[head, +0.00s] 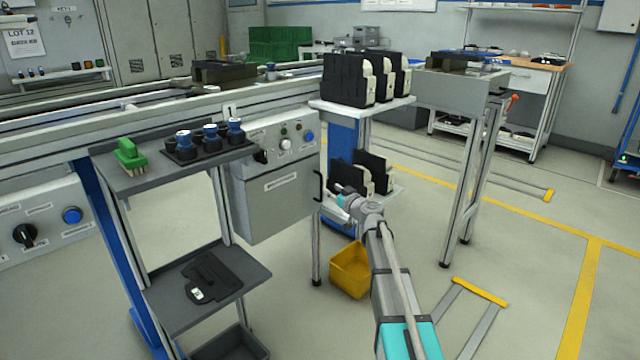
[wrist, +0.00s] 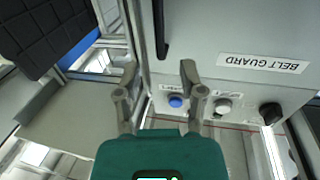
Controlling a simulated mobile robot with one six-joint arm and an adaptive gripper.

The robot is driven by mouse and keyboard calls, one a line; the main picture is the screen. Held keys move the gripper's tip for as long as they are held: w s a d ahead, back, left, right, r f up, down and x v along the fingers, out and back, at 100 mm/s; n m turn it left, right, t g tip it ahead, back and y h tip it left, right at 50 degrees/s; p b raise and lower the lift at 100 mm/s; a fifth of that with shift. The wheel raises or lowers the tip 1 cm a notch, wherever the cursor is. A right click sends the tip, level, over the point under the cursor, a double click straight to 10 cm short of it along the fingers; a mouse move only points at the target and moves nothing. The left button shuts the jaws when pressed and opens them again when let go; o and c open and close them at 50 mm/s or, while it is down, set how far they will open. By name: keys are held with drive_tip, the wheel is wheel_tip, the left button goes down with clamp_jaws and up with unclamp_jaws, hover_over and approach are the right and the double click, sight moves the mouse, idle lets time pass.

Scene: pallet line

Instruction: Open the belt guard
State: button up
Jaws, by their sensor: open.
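The belt guard (head: 278,203) is a grey box-like panel with a small label, below the control panel on the conveyor side. It appears closed. In the wrist view the guard (wrist: 225,25) is upside down, with its "BELT GUARD" label readable. A black bar handle (head: 317,187) is at the guard's right edge; it also shows in the wrist view (wrist: 160,30), beyond my fingertips. My gripper (head: 341,197) is just right of the handle in the head view. In the wrist view my gripper (wrist: 160,82) is open, with nothing between its fingers, apart from the handle.
The control panel (head: 275,137) above the guard has a knob and buttons. Left is a shelf cart (head: 120,180) with a green brush and blue-topped parts. Right is a stand (head: 365,104) with black-and-white units. A yellow bin (head: 350,270) is on the floor below my gripper.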

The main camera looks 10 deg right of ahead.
sight(321, 183)
drive_tip(key=shift+x, duration=3.45)
clamp_jaws()
drive_tip(key=shift+a, duration=0.3)
drive_tip(key=shift+s+d, duration=0.1)
